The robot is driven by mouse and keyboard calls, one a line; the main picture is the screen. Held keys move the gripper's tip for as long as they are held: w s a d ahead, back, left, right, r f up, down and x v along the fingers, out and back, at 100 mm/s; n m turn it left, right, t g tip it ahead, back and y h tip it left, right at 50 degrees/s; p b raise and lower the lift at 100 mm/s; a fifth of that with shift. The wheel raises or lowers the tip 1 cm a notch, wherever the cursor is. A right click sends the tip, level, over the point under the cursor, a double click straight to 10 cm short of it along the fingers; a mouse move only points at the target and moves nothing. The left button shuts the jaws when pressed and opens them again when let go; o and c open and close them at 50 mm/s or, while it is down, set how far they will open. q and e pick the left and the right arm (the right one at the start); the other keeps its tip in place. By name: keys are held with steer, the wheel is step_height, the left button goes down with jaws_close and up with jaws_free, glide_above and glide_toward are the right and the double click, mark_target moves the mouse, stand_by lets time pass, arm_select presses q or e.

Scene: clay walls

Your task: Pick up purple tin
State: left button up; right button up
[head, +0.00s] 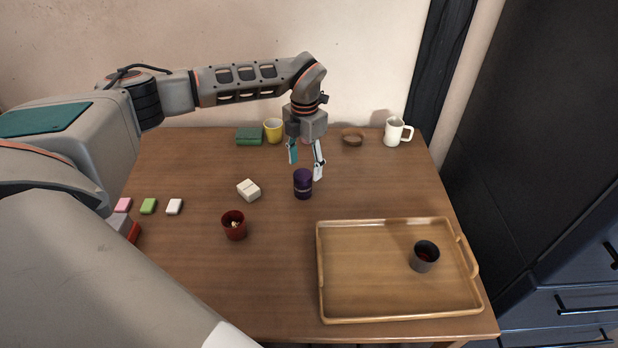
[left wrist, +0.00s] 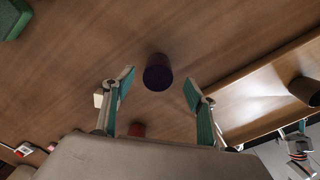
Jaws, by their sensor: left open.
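The purple tin (head: 303,185) stands upright on the wooden table (head: 280,275), near its middle. My left gripper (head: 306,168) is open and points down, just above and behind the tin in the head view. In the left wrist view the tin (left wrist: 158,73) shows as a dark round shape ahead of the gap between the two spread fingers of my left gripper (left wrist: 158,88). Nothing is between the fingers that I can see. I cannot make out my right gripper in the head view; part of an arm shows at the right edge of the left wrist view.
A white box (head: 248,190) and a red cup (head: 234,226) stand left of the tin. A wooden tray (head: 345,318) holding a dark cup (head: 424,256) lies at the front right.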

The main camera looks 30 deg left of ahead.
mark_target(304, 174)
arm_select(q)
steer(key=f, duration=0.3)
steer(key=shift+s+f, duration=0.15)
steer(key=shift+s, duration=0.15)
steer(key=f, duration=0.4)
steer(key=shift+a, duration=0.2)
steer(key=shift+r, duration=0.1)
steer(key=c, duration=1.2)
